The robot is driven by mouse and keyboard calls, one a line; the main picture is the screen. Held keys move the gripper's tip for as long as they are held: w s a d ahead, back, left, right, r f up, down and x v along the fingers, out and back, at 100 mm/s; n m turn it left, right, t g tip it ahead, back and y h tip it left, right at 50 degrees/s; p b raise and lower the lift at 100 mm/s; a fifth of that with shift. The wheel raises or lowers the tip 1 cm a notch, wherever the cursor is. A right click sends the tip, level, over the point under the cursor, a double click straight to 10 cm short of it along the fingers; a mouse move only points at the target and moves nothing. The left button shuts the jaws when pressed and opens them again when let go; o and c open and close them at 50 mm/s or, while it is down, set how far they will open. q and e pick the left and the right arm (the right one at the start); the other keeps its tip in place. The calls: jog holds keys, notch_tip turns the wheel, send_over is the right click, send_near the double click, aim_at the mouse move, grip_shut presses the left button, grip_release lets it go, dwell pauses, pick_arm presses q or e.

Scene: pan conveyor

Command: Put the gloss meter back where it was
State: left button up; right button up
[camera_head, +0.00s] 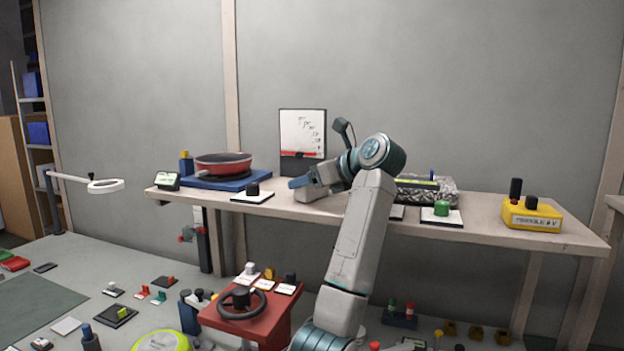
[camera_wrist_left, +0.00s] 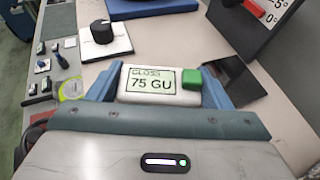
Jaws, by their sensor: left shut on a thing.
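The gloss meter (camera_wrist_left: 150,88) is a small white block with a screen reading "GLOSS 75 GU" and a green button. It sits between the blue fingers of my left gripper (camera_wrist_left: 165,85), which is shut on it. In the head view my left gripper (camera_head: 298,184) is over the shelf (camera_head: 500,222), just right of the black knob plate, and its own wrist hides most of the meter. A dark square patch (camera_wrist_left: 236,82) lies beside the meter's right end in the left wrist view. I cannot tell whether the meter touches the shelf. My right gripper is out of view.
A red pan (camera_head: 224,164) rests on a blue base (camera_head: 212,181) at left. The black knob plate (camera_head: 252,194) is close by. A white board (camera_head: 303,135) stands behind. A green-button plate (camera_head: 441,215) and yellow box (camera_head: 532,215) are at right. A handwheel (camera_head: 242,303) stands below.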

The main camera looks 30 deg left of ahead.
pick_arm(q)
jog(key=shift+f, duration=0.1)
jog(key=o, duration=1.3)
jog(key=shift+c, duration=0.2)
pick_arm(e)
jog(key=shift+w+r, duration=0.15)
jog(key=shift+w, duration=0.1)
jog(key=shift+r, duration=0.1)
pick_arm(q)
jog(key=b+v, duration=0.2)
jog(key=v, duration=0.9)
jog(key=shift+d+r, duration=0.4)
jog(key=shift+d, duration=0.1)
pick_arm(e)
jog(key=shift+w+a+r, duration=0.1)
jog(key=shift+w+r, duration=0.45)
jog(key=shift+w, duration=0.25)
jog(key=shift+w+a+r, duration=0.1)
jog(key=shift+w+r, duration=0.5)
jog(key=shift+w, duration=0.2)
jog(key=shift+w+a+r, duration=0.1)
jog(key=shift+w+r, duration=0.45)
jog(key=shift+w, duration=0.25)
